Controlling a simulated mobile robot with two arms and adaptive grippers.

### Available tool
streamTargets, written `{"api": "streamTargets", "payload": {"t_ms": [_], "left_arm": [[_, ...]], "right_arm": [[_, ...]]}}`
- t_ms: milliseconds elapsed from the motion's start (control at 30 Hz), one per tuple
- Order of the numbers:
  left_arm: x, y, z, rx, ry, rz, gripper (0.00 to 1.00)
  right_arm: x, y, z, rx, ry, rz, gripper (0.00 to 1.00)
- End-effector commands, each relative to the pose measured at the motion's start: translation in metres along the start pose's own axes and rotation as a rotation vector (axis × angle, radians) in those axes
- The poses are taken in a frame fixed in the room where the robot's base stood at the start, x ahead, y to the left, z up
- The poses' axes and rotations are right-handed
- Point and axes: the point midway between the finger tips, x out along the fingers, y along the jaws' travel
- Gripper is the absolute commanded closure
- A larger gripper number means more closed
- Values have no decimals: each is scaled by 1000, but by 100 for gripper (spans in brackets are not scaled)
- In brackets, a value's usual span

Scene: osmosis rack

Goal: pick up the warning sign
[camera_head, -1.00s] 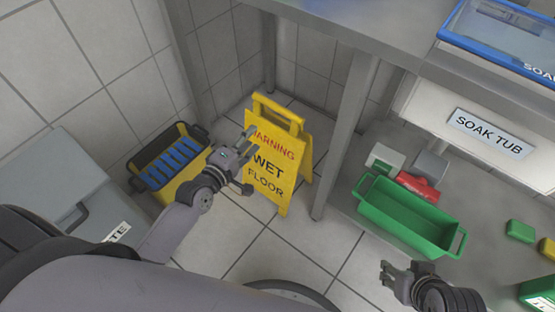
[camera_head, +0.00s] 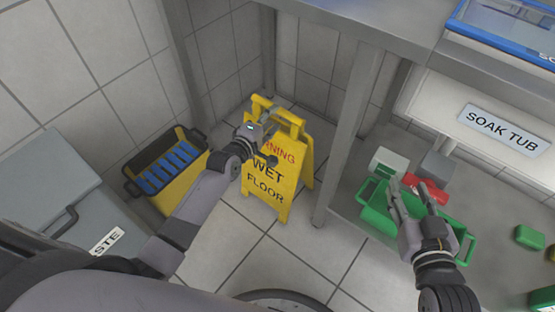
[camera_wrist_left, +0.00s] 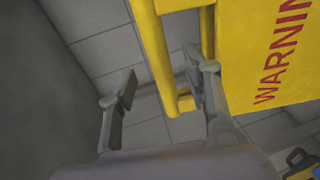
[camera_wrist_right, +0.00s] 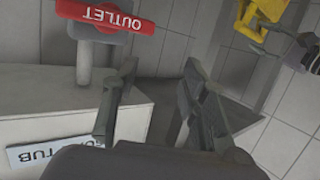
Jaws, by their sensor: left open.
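The yellow warning sign (camera_head: 267,188), reading "WET FLOOR", stands upright as an A-frame on the tiled floor. Its handle is at the top. My left gripper (camera_head: 270,135) is open at the sign's upper front, partly covering the word "WARNING". In the left wrist view the sign (camera_wrist_left: 245,60) fills the upper right, and a yellow handle post lies between the open fingers (camera_wrist_left: 165,85), seemingly not clamped. My right gripper (camera_head: 411,190) is open and empty, raised in front of the green bin. The right wrist view also shows its parted fingers (camera_wrist_right: 158,75).
A yellow bucket (camera_head: 180,195) with blue slats stands left of the sign, and a grey waste bin (camera_head: 55,180) is further left. A metal table leg (camera_head: 345,130) is close to the sign's right. A green bin (camera_head: 375,215) sits on the lower shelf.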

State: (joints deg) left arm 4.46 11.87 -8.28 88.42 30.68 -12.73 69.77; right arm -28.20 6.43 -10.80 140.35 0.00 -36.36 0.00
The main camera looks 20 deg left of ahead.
Motion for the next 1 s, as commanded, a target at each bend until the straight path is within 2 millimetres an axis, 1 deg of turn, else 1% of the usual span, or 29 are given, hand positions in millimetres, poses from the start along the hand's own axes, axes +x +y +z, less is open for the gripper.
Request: {"api": "streamTargets", "payload": {"t_ms": [133,233,367,500,600,700,800,1000], "left_arm": [[4,0,0,0,0,0,55],[11,-1,-1,-1,0,1,55],[23,-2,-2,-1,0,2,55],[36,-2,-2,1,0,2,55],[44,-2,-2,0,0,1,55],[50,-1,-2,-1,0,1,55],[53,-1,-2,-1,0,0,55],[53,0,-2,-1,0,0,55]], "right_arm": [[1,-1,-7,1,41,-3,60],[2,-3,-20,1,113,-7,60],[1,-7,-46,3,260,-16,60],[-6,-11,-75,7,421,-25,60],[-13,-13,-92,10,519,-30,60],[-20,-14,-103,12,589,-34,60],[-23,-15,-110,13,625,-36,60],[-24,-15,-111,14,633,-36,60]]}}
